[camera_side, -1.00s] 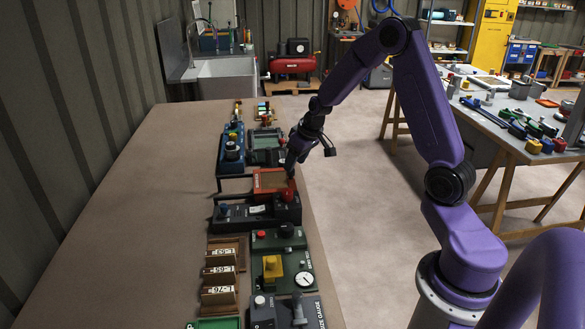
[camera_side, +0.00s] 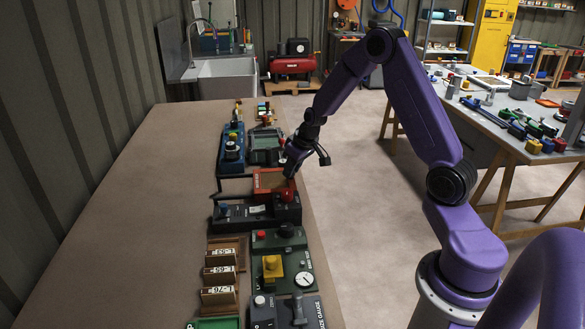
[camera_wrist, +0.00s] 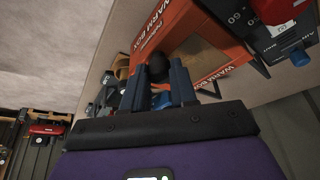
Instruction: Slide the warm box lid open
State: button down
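The warm box (camera_side: 262,190) is a low orange box with a brownish panel on top, standing near the table's right edge. In the wrist view its orange rim (camera_wrist: 229,74) carries "WARM BOX" lettering. A round dark knob (camera_wrist: 157,66) shows at the box, between my fingertips. My gripper (camera_side: 289,173) is down at the right part of the box, pointing downward. In the wrist view my gripper (camera_wrist: 158,72) has its two fingers apart, one on each side of the knob; I cannot tell whether they touch it. The fingers hide part of the box.
A dark unit with a red part (camera_side: 287,195) stands close in front of the box. A grey-green device (camera_side: 266,148) and a blue device (camera_side: 231,150) stand behind it. Green panels (camera_side: 280,265) and numbered blocks (camera_side: 219,272) are nearer. The table's left side (camera_side: 140,210) is clear.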

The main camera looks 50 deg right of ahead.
aim_at(255, 182)
jog(key=w+a, duration=0.8)
dwell(0.4)
jog(key=c, duration=0.9)
grip_release()
jog(key=shift+r, duration=0.15)
jog(key=v, duration=1.7)
jog(key=shift+r, duration=0.1)
